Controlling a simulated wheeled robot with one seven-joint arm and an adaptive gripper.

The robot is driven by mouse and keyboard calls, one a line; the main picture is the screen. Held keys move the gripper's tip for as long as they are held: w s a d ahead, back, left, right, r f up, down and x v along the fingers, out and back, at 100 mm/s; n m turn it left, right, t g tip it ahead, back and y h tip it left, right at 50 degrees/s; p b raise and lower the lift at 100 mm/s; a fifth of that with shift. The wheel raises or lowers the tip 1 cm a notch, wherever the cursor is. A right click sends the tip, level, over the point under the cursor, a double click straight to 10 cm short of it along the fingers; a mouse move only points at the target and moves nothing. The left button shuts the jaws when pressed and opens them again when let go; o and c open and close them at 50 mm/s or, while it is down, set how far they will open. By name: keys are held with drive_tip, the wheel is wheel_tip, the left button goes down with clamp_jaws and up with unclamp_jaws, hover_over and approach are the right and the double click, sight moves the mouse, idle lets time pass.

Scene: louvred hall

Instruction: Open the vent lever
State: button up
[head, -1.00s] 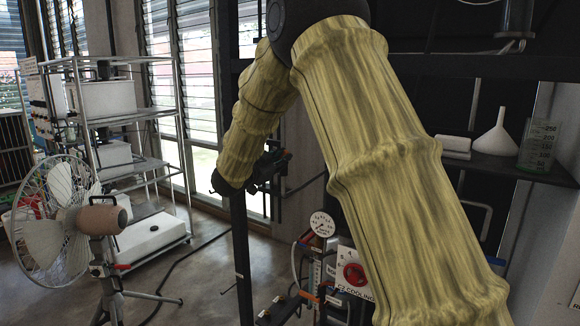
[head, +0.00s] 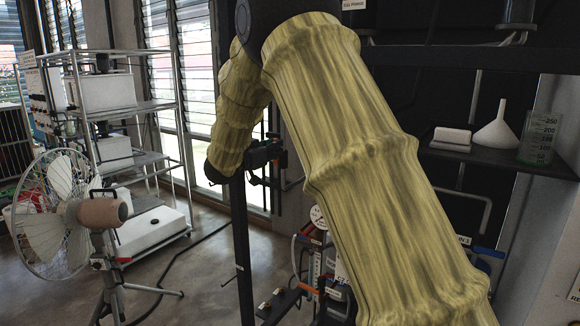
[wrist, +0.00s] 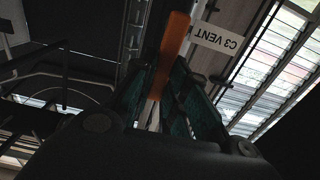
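The vent lever (wrist: 174,38) has an orange handle and shows at the top middle of the wrist view, slanting down between my fingertips. A white label reading "C3 VENT" (wrist: 213,38), upside down in that view, is beside it. My gripper (wrist: 160,68) has one dark green-padded finger on each side of the lever. The fingers stand apart, and I cannot see firm contact with the handle. In the head view my gripper (head: 268,158) is small and dark beside the black post, and the lever cannot be made out there.
A fan (head: 62,215) on a tripod stands at the left, before a wheeled metal rack (head: 130,108). A shelf (head: 500,158) at the right holds a white funnel (head: 497,127) and a green-tinted beaker (head: 538,138). A gauge and hoses are partly hidden behind my arm.

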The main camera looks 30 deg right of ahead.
drive_tip(key=o, duration=0.5)
drive_tip(key=shift+v, duration=3.5)
